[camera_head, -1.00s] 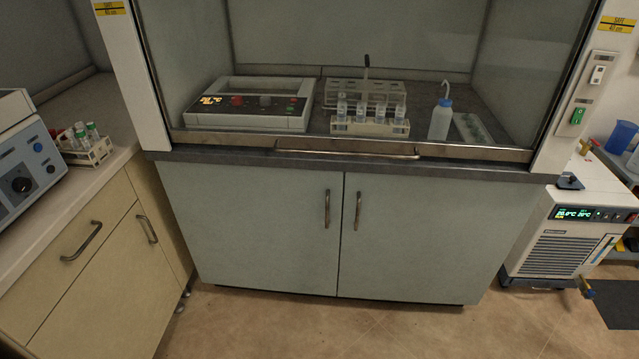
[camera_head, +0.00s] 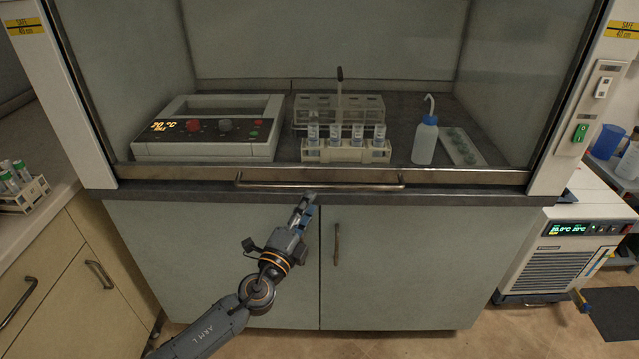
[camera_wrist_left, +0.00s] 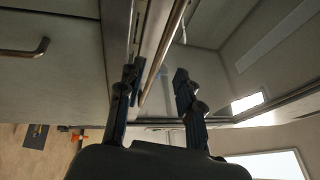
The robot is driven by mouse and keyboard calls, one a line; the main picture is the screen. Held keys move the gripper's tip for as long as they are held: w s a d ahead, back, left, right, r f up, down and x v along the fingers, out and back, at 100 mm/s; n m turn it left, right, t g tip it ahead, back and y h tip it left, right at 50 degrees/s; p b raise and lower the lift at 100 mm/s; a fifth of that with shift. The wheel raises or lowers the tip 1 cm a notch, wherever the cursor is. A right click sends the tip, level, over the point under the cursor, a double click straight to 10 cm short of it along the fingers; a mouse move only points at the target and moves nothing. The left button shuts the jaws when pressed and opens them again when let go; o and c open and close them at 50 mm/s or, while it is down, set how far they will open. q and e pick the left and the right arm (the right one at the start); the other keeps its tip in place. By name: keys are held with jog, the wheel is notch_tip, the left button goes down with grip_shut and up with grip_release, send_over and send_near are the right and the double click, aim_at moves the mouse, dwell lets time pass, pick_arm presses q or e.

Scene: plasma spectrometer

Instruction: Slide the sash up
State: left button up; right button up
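The sash of the fume hood is a clear pane with a metal bottom rail (camera_head: 450,177), down at the worktop's front edge. A long horizontal bar handle (camera_head: 350,187) runs along the front of the rail. My left gripper (camera_head: 306,199) is just below the middle of the handle, pointing up at it. In the left wrist view the gripper (camera_wrist_left: 156,78) is open, and the handle bar (camera_wrist_left: 164,55) runs across the picture between its two fingers. I cannot tell whether the bar is within the fingers' reach. My right gripper is not in view.
Behind the sash stand a hotplate-like device (camera_head: 210,128), a tube rack (camera_head: 345,150) and a wash bottle (camera_head: 426,138). Cabinet doors (camera_head: 430,260) with an upright handle (camera_head: 337,243) lie below. A chiller (camera_head: 560,250) stands at the right, and a side bench (camera_head: 45,210) at the left.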

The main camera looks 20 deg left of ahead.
aim_at(319, 185)
pick_arm(q)
jog(key=x, duration=0.7)
grip_shut()
